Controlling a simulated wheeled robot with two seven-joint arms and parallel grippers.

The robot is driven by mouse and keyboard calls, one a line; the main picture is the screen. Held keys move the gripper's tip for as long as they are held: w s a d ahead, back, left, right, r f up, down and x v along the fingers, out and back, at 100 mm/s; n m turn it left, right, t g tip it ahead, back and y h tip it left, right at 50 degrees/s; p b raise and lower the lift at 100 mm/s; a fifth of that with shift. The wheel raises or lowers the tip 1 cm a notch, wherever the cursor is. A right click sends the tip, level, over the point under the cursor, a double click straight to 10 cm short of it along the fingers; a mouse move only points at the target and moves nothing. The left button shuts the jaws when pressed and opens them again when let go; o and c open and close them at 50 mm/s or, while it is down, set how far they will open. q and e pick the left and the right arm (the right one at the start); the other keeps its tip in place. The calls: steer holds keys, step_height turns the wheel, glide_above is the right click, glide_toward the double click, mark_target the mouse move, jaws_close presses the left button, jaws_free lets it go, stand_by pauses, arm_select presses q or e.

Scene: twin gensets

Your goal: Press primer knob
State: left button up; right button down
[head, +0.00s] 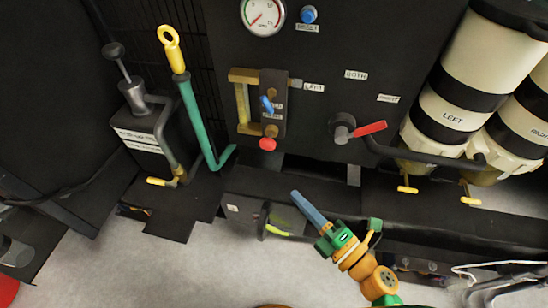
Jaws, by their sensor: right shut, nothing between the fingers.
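No label that I can read says primer, so I cannot tell for sure which knob is the primer knob. A red knob (267,144) sits under the brass sight-glass fitting (243,100) on the dark panel. My left gripper is not in view.
A red-handled selector valve (368,129) is to the right, with white-and-black filter canisters (447,108) beyond. A dark ledge (345,195) runs below the panel.

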mark_target(274, 147)
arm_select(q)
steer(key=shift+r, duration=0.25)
arm_select(e)
steer(key=x, duration=0.4)
steer(key=w+d+x, duration=0.1)
steer(key=x, duration=0.3)
steer(key=d+x, duration=0.1)
steer(key=x, duration=0.3)
steer(key=shift+w+a+r, duration=0.1)
steer(key=shift+w+r, duration=0.05)
steer(key=shift+w, duration=0.55)
steer(key=shift+w, duration=0.3)
steer(key=shift+w+d, duration=0.2)
steer(key=shift+w, duration=0.25)
steer(key=shift+w+d, duration=0.2)
steer(key=shift+w, duration=0.25)
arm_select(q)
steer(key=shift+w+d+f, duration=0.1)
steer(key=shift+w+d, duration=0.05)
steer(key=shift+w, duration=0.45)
arm_select(e)
steer(key=shift+r, duration=0.1)
